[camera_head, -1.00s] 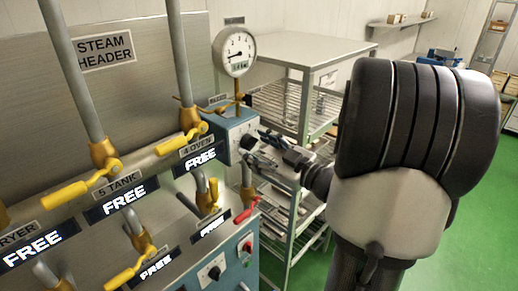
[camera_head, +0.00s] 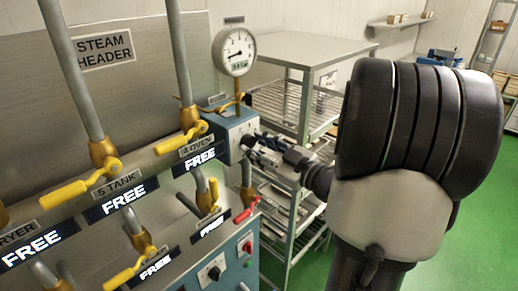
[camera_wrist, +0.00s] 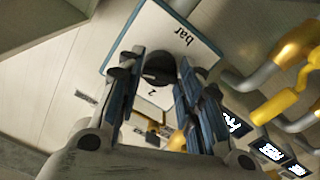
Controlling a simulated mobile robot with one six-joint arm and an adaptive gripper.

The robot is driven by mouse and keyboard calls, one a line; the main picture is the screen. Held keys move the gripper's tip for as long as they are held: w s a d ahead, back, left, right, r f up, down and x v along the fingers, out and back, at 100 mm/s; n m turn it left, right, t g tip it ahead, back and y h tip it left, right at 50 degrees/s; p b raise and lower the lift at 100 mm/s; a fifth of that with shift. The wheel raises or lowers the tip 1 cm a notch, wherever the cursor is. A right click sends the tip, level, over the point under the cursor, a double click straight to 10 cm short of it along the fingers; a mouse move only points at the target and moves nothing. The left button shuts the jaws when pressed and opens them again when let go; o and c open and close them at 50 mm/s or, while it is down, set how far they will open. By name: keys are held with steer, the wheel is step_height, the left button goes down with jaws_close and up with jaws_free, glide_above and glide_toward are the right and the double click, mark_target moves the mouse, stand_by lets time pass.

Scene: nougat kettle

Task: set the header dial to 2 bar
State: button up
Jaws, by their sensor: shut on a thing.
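The header dial is a dark round knob (camera_wrist: 158,68) on a pale plate marked "bar" in the wrist view. A "2" shows on the plate beside the knob. My gripper (camera_wrist: 155,78) is shut on the knob, with one finger on each side of it. In the head view the dial's blue-grey box (camera_head: 238,124) stands below the round pressure gauge (camera_head: 234,52), and my gripper (camera_head: 254,142) meets its front face. The fingers hide most of the knob there. The gauge needle points left; its small readout is too blurred to read surely.
Yellow-handled valves (camera_head: 80,190) with "FREE" displays line the steam header at left. A red-handled valve (camera_head: 246,210) is just below my gripper. A control panel (camera_head: 222,268) is lower down. A steel rack table (camera_head: 300,52) stands behind. Green floor is open at right.

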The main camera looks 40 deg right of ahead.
steer(key=shift+f, duration=0.1)
steer(key=shift+r+n+b, duration=0.15)
steer(key=shift+n+b, duration=3.1)
steer(key=shift+n, duration=1.15)
steer(key=shift+r+n+b, duration=0.1)
steer(key=shift+n+b, duration=3.1)
steer(key=shift+n, duration=1.2)
steer(key=o, duration=1.1)
